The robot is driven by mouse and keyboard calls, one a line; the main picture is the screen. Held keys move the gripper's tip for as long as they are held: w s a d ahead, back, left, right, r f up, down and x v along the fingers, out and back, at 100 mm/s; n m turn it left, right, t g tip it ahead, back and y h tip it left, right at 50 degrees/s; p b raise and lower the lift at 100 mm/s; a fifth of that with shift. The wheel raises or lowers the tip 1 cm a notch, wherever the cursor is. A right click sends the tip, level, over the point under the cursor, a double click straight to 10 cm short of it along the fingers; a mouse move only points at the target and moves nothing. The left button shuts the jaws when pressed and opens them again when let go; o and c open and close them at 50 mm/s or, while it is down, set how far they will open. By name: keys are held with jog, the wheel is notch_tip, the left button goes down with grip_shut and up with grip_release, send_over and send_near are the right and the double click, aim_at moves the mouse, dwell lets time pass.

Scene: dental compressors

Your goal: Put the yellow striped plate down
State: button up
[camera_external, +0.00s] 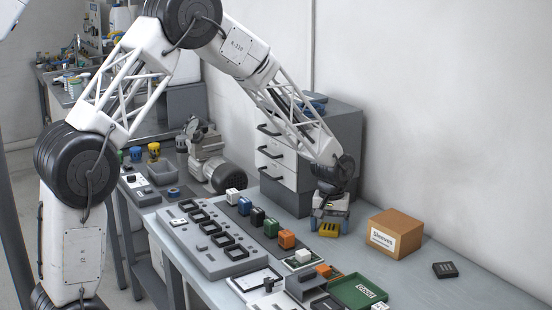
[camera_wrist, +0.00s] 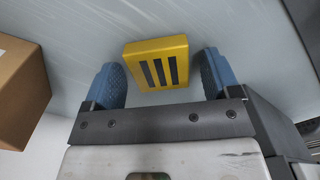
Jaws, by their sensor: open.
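The yellow striped plate (camera_wrist: 157,62) is a yellow block with dark stripes. In the wrist view it lies between the two blue fingers of my gripper (camera_wrist: 160,80), with a narrow gap on each side. In the external view the plate (camera_external: 329,230) is on or just above the grey table, right below my gripper (camera_external: 330,215). My gripper is open around it and points down. Whether the plate's underside touches the table is hard to tell.
A cardboard box labelled Sleeves (camera_external: 396,234) stands close on the right. A drawer cabinet (camera_external: 300,150) stands behind. Coloured blocks (camera_external: 257,217) line up to the left beside a grey slotted panel (camera_external: 212,243). A green tray (camera_external: 357,291) lies in front. A dark block (camera_external: 445,270) lies far right.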

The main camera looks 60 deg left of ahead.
aim_at(329, 228)
jog(key=shift+r, duration=0.1)
notch_tip(329, 228, up, 12)
dwell(0.7)
dwell(0.6)
jog(key=shift+r, duration=0.1)
jog(key=s+d+r+m+t, duration=0.15)
jog(key=s+d+r, duration=0.25)
jog(key=s+r, duration=0.5)
jog(key=s+d+r+m, duration=0.3)
jog(key=s+d+r, duration=0.1)
jog(key=s, duration=0.8)
jog(key=s+d+m, duration=0.2)
jog(key=s, duration=1)
jog(key=s+d+m+t, duration=0.1)
jog(key=s+d+m, duration=0.1)
jog(key=s, duration=1)
jog(key=shift+s+d+r+m, duration=0.2)
jog(key=shift+s+r+m, duration=0.15)
jog(key=shift+s+r, duration=0.05)
